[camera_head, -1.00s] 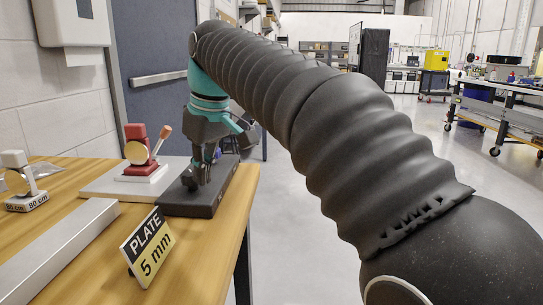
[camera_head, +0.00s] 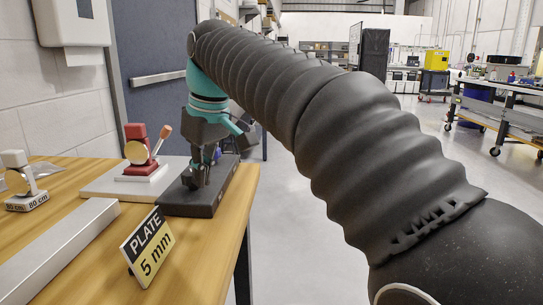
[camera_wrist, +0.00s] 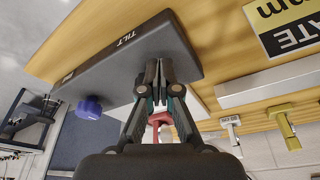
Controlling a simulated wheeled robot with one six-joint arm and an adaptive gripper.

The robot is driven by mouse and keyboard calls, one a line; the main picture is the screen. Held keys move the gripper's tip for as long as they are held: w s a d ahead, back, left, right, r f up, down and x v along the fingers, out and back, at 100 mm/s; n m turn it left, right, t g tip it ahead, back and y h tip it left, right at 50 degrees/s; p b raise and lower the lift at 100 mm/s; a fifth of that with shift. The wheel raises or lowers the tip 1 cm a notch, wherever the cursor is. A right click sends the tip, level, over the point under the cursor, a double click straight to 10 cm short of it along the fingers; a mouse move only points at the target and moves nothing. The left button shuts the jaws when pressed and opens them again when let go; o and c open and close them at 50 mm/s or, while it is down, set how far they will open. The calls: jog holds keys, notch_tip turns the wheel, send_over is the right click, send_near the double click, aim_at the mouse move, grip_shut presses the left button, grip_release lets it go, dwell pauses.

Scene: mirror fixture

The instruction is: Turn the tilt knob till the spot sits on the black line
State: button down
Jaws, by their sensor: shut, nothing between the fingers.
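The tilt knob is blue-purple (camera_wrist: 88,106) and stands on a dark block (camera_wrist: 72,82) lettered TILT. In the head view a small part of the knob (camera_head: 217,153) shows beside my gripper, and the block (camera_head: 228,190) lies near the table's right edge. My gripper (camera_wrist: 160,68) is shut and empty, with its fingertips over the block near the TILT lettering, apart from the knob. It also shows in the head view (camera_head: 192,184). I cannot make out the spot or the black line.
A PLATE 5 mm sign (camera_head: 147,245) stands in front of the block. A long grey bar (camera_head: 55,255) lies to its left. A pale mount (camera_head: 20,180) marked 80 cm stands at far left. A white base plate (camera_head: 105,184) carries the red mount.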

jog(key=a+v, duration=0.1)
jog(key=v, duration=0.5)
jog(key=shift+w, duration=0.3)
jog(key=shift+r, duration=0.15)
